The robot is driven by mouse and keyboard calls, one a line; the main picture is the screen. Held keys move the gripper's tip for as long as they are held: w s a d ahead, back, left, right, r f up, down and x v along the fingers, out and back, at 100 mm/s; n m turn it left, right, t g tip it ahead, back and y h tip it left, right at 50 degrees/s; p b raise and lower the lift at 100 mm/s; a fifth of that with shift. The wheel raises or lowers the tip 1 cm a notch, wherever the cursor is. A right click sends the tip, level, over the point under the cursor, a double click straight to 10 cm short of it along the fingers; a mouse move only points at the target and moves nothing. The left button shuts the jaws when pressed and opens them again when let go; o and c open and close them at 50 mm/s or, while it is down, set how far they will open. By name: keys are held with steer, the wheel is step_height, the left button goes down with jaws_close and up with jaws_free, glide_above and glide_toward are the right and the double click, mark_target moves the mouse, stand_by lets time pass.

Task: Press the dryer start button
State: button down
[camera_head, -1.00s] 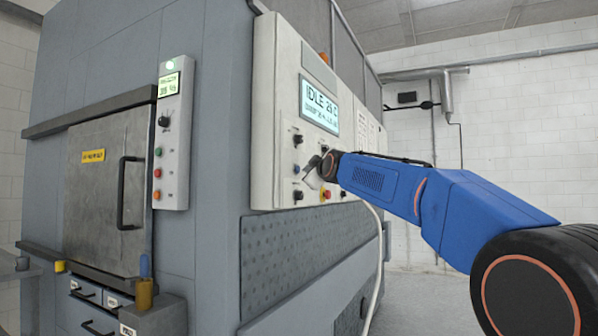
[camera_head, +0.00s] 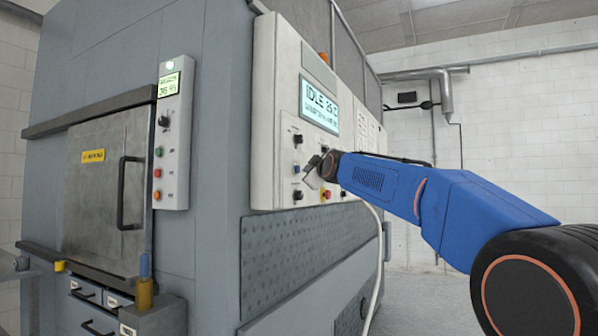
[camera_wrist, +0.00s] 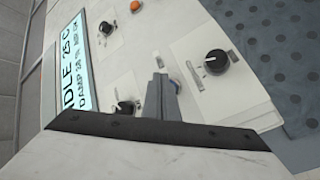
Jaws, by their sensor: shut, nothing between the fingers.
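The dryer control panel (camera_head: 275,110) is a cream box on the side of the big grey machine, with a lit display (camera_head: 319,107) reading IDLE and a temperature. Below the display are black knobs, a blue button (camera_head: 297,169) and a red button (camera_head: 326,195). My gripper (camera_head: 312,172) is shut and empty, close to the panel's lower part. Contact cannot be told. I cannot read which button is the start button.
Black knobs flank the fingertips in the wrist view, one to the right (camera_wrist: 215,62) and one at the lower left (camera_wrist: 125,107). A smaller panel (camera_head: 174,135) with coloured buttons is mounted by the metal door (camera_head: 100,190). A white hose (camera_head: 375,260) hangs below my arm.

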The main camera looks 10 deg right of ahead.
steer(key=shift+w+a, duration=0.1)
steer(key=shift+a, duration=0.1)
steer(key=shift+w+a, duration=0.1)
steer(key=shift+a, duration=0.05)
steer(key=shift+w+a, duration=0.3)
steer(key=shift+a, duration=0.1)
stand_by(1.2)
steer(key=shift+s+d, duration=0.5)
steer(key=shift+d, duration=0.25)
steer(key=shift+s, duration=0.1)
steer(key=shift+s+d, duration=0.7)
steer(key=shift+d, duration=0.3)
steer(key=shift+s+d, duration=0.7)
steer(key=shift+d, duration=0.3)
